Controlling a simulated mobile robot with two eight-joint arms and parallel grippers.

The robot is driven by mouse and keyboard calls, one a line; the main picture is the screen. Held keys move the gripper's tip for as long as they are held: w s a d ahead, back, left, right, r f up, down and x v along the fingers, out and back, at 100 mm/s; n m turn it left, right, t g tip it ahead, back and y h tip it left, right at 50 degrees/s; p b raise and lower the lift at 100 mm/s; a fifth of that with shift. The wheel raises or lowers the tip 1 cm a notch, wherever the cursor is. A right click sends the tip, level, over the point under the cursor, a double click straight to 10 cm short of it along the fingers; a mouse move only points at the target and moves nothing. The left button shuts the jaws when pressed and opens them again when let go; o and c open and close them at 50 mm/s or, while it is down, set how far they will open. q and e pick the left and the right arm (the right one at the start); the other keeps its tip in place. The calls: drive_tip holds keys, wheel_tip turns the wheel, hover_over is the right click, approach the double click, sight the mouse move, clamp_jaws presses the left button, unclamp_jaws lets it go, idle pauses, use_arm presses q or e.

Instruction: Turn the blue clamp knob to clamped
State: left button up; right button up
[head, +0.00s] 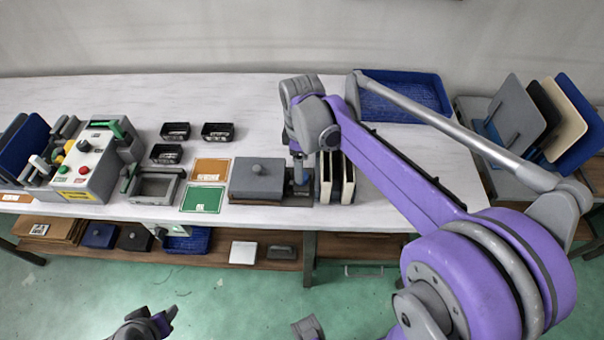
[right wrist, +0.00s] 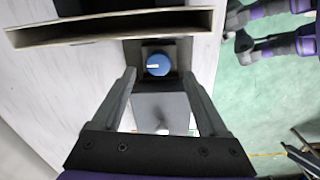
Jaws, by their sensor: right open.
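The blue clamp knob (right wrist: 158,65) sits on a dark mount in the right wrist view, with a white mark pointing to the left of that picture. My right gripper (right wrist: 159,77) is open, its fingers apart on either side of the knob's line, with no visible contact. In the head view the right gripper (head: 299,160) hangs down over the knob (head: 301,178), which is mostly hidden by it. A grey block with a small knob (head: 258,180) stands just left of it. My left gripper (head: 152,322) is low in the head view, away from the bench; its jaw opening is unclear.
An upright panel rack (head: 335,178) stands close to the right of the knob. A blue tray (head: 405,95) lies behind my right arm. Green (head: 202,199) and orange (head: 210,169) cards, small black bins (head: 218,131) and a control box (head: 88,165) are to the left.

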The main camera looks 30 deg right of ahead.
wheel_tip(320, 180, down, 5)
drive_tip(key=shift+w+r, duration=0.1)
drive_tip(key=shift+w, duration=0.05)
clamp_jaws()
idle(0.4)
